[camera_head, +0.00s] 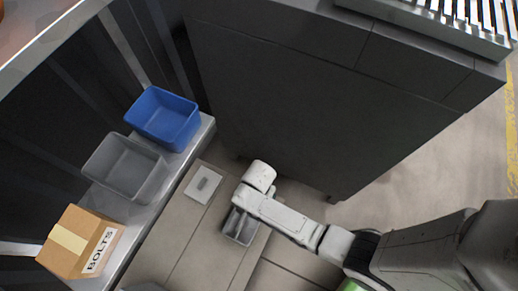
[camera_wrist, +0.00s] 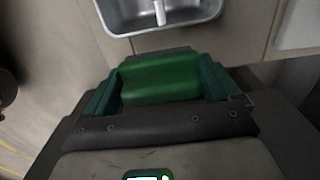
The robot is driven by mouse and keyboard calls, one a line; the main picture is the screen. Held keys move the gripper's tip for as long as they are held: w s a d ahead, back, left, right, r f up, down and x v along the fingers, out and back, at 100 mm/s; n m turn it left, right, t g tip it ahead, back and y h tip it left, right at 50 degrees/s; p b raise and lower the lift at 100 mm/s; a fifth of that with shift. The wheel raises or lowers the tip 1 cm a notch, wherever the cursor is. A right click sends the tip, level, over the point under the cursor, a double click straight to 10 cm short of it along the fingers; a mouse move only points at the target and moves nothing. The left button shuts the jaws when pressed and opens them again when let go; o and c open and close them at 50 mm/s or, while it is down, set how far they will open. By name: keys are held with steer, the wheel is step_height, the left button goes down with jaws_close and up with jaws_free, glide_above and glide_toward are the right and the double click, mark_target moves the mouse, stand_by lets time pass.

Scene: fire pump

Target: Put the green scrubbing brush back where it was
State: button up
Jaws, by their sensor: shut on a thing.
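The green scrubbing brush (camera_wrist: 160,72) shows in the wrist view as a green block between the two dark green fingers. My gripper (camera_wrist: 160,86) is shut on it. Its bristles cannot be made out. A metal tray (camera_wrist: 125,28) with a pale bar in it lies ahead of the brush, at the top of the wrist view. In the head view, my arm's white links reach over a small metal tray (camera_head: 240,228). The gripper and the held brush cannot be clearly made out there.
A light plate with a small grey piece (camera_head: 203,183) lies left of the tray. Further left, a shelf (camera_head: 141,233) holds a blue bin (camera_head: 163,118), a grey bin (camera_head: 125,167) and a BOLTS carton (camera_head: 82,241). A large dark cabinet (camera_head: 290,90) stands behind.

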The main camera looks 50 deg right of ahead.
steer(key=shift+w+d+f+b, duration=0.15)
steer(key=shift+f+b, duration=0.6)
steer(key=shift+f, duration=1)
steer(key=shift+f, duration=0.1)
steer(key=o, duration=0.7)
steer(key=shift+o, duration=0.2)
step_height(320, 180, up, 12)
steer(key=p, duration=0.6)
steer(key=s+d+r+n, duration=0.4)
steer(key=r+n, duration=0.3)
steer(key=r, duration=0.2)
steer(key=s+d+r+n+t, duration=0.1)
steer(key=s+d+r+n, duration=0.2)
steer(key=s+r+n, duration=0.3)
step_height(320, 180, up, 4)
steer(key=shift+d+f+n, duration=0.1)
steer(key=shift+d+n, duration=0.3)
steer(key=shift+n, duration=0.1)
